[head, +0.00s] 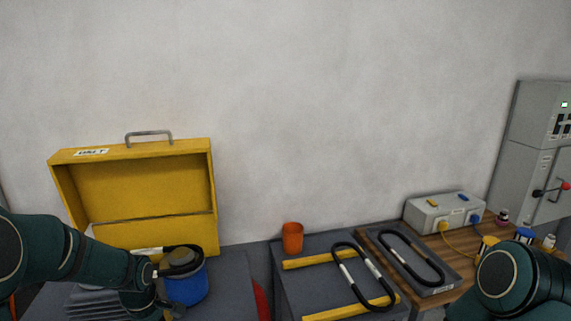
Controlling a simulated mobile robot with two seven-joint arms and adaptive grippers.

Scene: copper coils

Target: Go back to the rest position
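My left arm comes in from the left, and its gripper (173,312) is low in the view beside a blue round container (190,289). The fingers are small, dark and partly cut off by the bottom edge, so I cannot see whether they are open or touching anything. My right arm shows only as a dark green joint at the bottom right; its gripper is out of view. One black oblong coil with white bands (349,273) lies across two yellow bars. Another black coil (434,265) lies in a shallow grey tray (437,291).
An open yellow case (155,189) stands at the left behind my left arm. An orange cup (292,238) stands on the grey table (290,282). A grey box (434,214) with a yellow cable and several small bottles sit on the wooden table (459,264). A grey cabinet (530,160) stands right.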

